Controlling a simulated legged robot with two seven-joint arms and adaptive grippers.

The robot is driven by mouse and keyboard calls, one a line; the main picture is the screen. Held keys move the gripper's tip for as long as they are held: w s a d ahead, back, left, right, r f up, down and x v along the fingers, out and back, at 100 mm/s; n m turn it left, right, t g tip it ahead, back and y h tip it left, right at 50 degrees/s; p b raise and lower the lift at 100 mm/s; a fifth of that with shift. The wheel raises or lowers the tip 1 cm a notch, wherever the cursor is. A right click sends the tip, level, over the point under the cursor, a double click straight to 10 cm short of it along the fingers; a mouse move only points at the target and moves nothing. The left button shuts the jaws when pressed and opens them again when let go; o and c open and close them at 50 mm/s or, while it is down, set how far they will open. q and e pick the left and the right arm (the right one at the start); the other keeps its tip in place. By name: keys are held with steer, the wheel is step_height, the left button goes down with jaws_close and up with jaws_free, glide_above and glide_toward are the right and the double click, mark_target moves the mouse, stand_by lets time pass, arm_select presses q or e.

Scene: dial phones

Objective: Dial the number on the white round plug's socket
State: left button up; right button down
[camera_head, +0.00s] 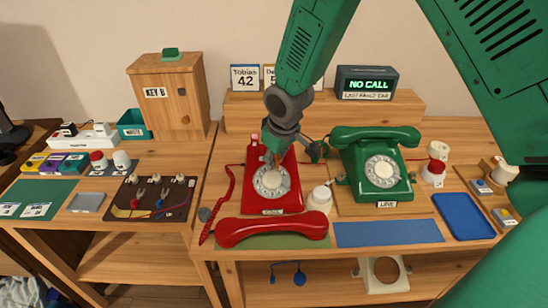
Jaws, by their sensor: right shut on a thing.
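A red dial phone (284,202) with a pale dial (271,180) stands on the middle table. Its red handset (272,229) lies in front of it, off the cradle. A green dial phone (366,165) stands to the right with its handset on top. My right gripper (272,155) is over the upper edge of the red phone's dial, shut on a small orange-tipped thing, mostly hidden. A white strip (84,138) at the far left bears dark plugs. White round pieces stand beside the red phone (319,199), at the left (121,159) and at the right (504,172). Socket numbers are unreadable. My left gripper is not seen.
A display (366,84) reads "NO CALL". Name cards, one "Tobias 42" (245,77), stand behind. A wooden box (172,98), a wired board (152,196) and a blue tray (463,216) surround the phones. My green arm link covers the right side.

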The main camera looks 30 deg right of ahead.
steer(key=shift+d+f, duration=0.2)
steer(key=shift+d, duration=0.2)
steer(key=shift+w+f, duration=0.1)
steer(key=shift+f, duration=0.15)
stand_by(0.3)
steer(key=shift+d, duration=0.1)
steer(key=shift+s+f, duration=0.15)
steer(key=shift+s, duration=0.4)
